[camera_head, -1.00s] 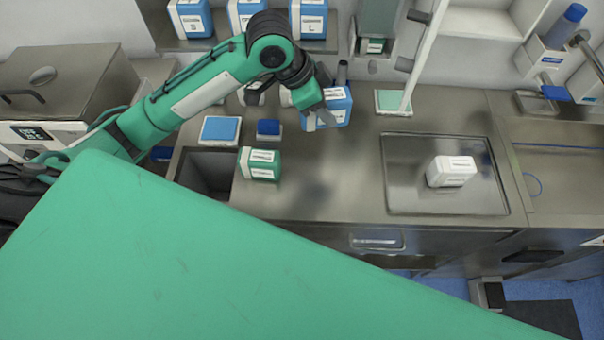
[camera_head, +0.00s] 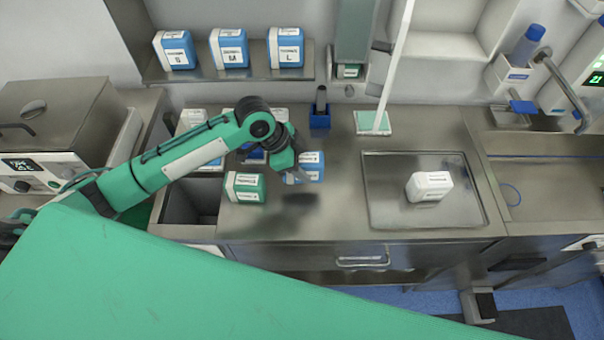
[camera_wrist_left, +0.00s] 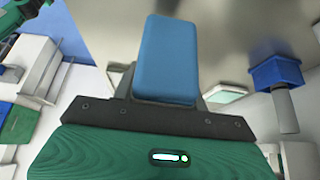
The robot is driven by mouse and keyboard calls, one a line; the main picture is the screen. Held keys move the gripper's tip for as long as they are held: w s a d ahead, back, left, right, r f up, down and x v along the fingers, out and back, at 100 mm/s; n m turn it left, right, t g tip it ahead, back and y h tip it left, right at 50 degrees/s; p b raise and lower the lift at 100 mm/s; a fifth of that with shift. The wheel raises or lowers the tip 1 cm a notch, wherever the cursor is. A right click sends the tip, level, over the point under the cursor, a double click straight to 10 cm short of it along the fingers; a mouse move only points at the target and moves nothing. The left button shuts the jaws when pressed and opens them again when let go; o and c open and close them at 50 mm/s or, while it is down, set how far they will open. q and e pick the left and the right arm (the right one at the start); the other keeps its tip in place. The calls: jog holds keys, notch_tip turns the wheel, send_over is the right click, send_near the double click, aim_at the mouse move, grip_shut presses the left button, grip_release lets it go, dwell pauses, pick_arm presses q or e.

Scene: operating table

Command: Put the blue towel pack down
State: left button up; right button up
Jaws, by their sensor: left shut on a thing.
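The blue towel pack (camera_head: 312,160), blue with a white label, is in my left gripper (camera_head: 299,172) over the middle of the steel counter. A dark shadow lies on the counter below it, so it seems held above the surface. In the left wrist view the plain blue face of the pack (camera_wrist_left: 167,60) shows between the fingers, which are shut on it. The fingertips are partly hidden by the pack. My right gripper is in no view.
A green pack (camera_head: 245,187) stands left of the held pack, beside a sunken bin (camera_head: 190,203). A blue holder (camera_head: 320,117) is behind. A steel tray (camera_head: 380,205) with a white pack (camera_head: 429,186) is at right. The counter's front middle is clear.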

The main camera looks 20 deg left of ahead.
pick_arm(q)
jog(key=shift+f+p, duration=0.5)
jog(key=shift+f, duration=2.55)
jog(key=o, duration=1)
jog(key=shift+o, duration=0.2)
